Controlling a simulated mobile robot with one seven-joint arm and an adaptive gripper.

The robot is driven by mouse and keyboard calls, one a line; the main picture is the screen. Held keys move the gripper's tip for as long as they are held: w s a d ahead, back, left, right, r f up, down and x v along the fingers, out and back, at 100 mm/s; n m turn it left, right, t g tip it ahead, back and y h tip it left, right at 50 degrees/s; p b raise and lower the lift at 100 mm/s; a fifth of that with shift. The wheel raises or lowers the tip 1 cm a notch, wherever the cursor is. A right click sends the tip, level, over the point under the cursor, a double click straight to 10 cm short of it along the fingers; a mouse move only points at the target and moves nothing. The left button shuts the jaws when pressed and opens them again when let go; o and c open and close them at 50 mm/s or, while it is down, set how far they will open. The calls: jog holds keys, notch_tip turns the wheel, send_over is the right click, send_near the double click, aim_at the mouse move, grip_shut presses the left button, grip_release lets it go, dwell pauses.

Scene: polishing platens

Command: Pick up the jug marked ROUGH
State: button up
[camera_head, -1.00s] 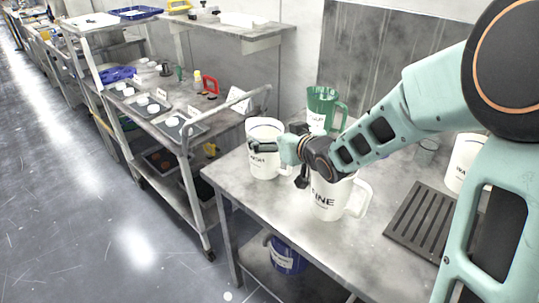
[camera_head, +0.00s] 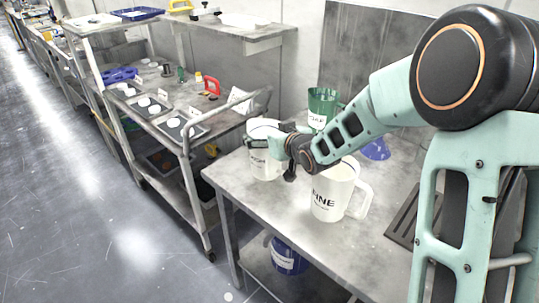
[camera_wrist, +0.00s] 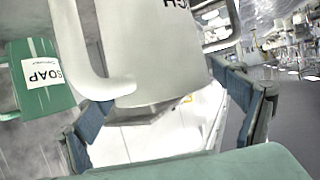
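The white jug (camera_head: 264,170) stands on the metal table's left end. Its label is partly hidden by my gripper in the head view; only a last part like "UGH" shows. My gripper (camera_head: 264,144) is at its upper body. In the wrist view the jug (camera_wrist: 160,50) lies between my two spread fingers (camera_wrist: 165,115), with its handle on the left. The fingers look open, and I cannot tell whether either touches the jug. A second white jug (camera_head: 331,198), with a label ending "INE", stands just right, partly below my wrist.
A green jug (camera_head: 321,103) stands behind; its SOAP label shows in the wrist view (camera_wrist: 42,73). A blue cone-shaped thing (camera_head: 376,150) and a dark slotted grate (camera_head: 403,218) are right. A cart (camera_head: 198,138) stands left. A blue container (camera_head: 287,258) sits beneath the table.

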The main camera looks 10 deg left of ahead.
jog(key=c, duration=1.3)
jog(key=shift+c, duration=0.6)
jog(key=shift+r, duration=0.2)
